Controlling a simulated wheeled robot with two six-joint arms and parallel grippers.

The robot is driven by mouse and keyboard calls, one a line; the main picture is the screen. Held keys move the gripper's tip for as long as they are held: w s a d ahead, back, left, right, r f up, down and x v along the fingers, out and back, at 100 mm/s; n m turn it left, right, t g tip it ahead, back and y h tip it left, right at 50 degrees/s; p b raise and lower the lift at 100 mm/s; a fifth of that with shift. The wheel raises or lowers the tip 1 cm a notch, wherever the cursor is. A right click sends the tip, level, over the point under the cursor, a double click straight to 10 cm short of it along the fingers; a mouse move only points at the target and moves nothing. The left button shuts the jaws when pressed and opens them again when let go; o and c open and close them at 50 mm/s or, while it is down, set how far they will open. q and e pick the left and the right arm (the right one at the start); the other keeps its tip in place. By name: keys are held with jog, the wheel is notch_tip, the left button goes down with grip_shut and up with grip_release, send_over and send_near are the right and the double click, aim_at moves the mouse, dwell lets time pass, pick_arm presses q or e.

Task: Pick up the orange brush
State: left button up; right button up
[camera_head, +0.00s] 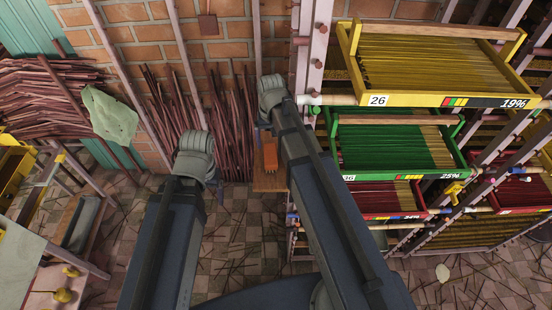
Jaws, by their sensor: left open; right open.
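The orange brush (270,154) is a small orange block lying on a narrow brown wooden board (268,184) near the middle of the view. It sits just left of my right arm, which passes close beside it in the picture. My two dark blue arms rise from the bottom edge and end in grey rounded joints. The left arm's joint is left of the brush, and the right arm's joint is above it. I cannot make out either gripper's fingers; they are hidden behind my arms. Nothing is seen touching the brush.
A rack on the right holds a yellow tray (522,84), a green tray (458,160) and red trays of sticks. Bundles of dark sticks (235,125) lean against the brick wall. A bench (20,262) stands at left. The tiled floor (235,240) has scattered sticks.

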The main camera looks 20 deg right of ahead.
aim_at(271, 154)
jog(key=shift+a+f+b, duration=0.15)
jog(key=shift+f+b, duration=1.5)
jog(key=shift+f, duration=0.15)
jog(key=shift+a+f+b, duration=0.15)
jog(key=shift+f+b, duration=1.45)
jog(key=shift+f, duration=0.15)
jog(key=shift+r, duration=0.1)
grip_shut()
jog(key=shift+r+p, duration=0.15)
jog(key=shift+p, duration=0.15)
